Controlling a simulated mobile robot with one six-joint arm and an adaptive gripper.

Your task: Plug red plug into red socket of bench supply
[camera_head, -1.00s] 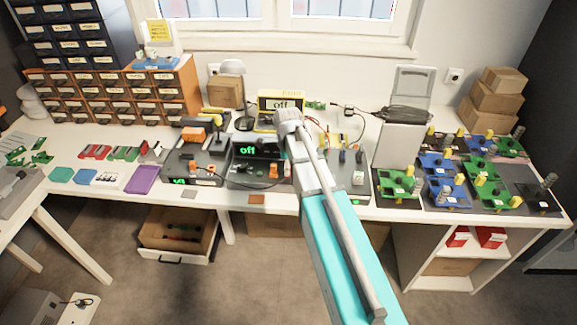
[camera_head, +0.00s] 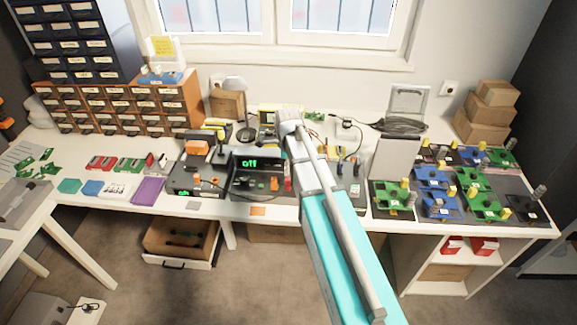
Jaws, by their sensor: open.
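A black bench supply (camera_head: 257,165) with a green display reading "off" stands near the front edge of the middle of the table. A small red part (camera_head: 288,184) shows at its right front, close beside my arm. I cannot tell whether it is the red plug or the red socket. My gripper's fingers are hidden behind the arm, and the area right of the supply is partly covered.
A second device (camera_head: 180,190) with an orange part stands left of the supply. Dark plugs (camera_head: 355,167) stand right of my arm. Green and blue boards (camera_head: 437,203) crowd the right side. An open drawer (camera_head: 180,243) hangs below.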

